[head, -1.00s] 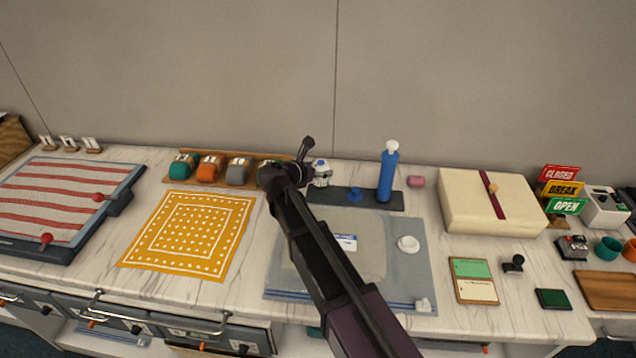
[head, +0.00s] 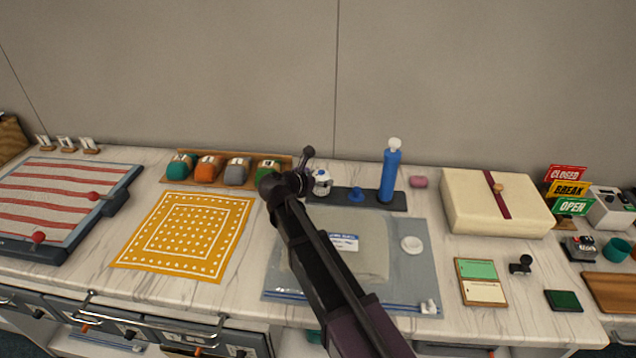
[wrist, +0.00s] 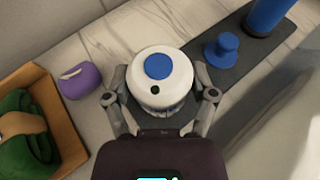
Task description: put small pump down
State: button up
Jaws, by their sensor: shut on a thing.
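The small pump (wrist: 160,80) is a round white body with a blue disc on top. My gripper (wrist: 160,100) is shut on it, one finger on each side, in the wrist view. In the head view the pump (head: 322,181) shows just right of my gripper (head: 301,184), at the left end of a dark grey mat (head: 373,199). In the wrist view it appears over or on the mat's end (wrist: 224,78); whether its base touches is hidden.
A blue cylinder (head: 390,172) and a small blue knob (head: 356,195) stand on the mat. A wooden tray (head: 221,183) with coloured rolls is to the left, and a purple object (wrist: 80,82) lies between. A clear bag (head: 400,280) lies in front. A cream box (head: 465,215) is right.

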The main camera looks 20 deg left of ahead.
jog(key=shift+f, duration=0.1)
dwell(0.3)
jog(key=o, duration=1.2)
jog(key=shift+o, duration=0.2)
jog(key=shift+s+a+r+p, duration=0.1)
jog(key=shift+s+r+p, duration=0.25)
jog(key=shift+s+r, duration=0.1)
jog(key=p+v, duration=0.3)
jog(key=v, duration=0.6)
jog(key=shift+s+a+r+p, duration=0.1)
jog(key=shift+s+a+p, duration=0.1)
jog(key=shift+s+p, duration=0.15)
jog(key=shift+s+a+r, duration=0.15)
jog(key=shift+s+a, duration=0.05)
jog(key=shift+s, duration=0.3)
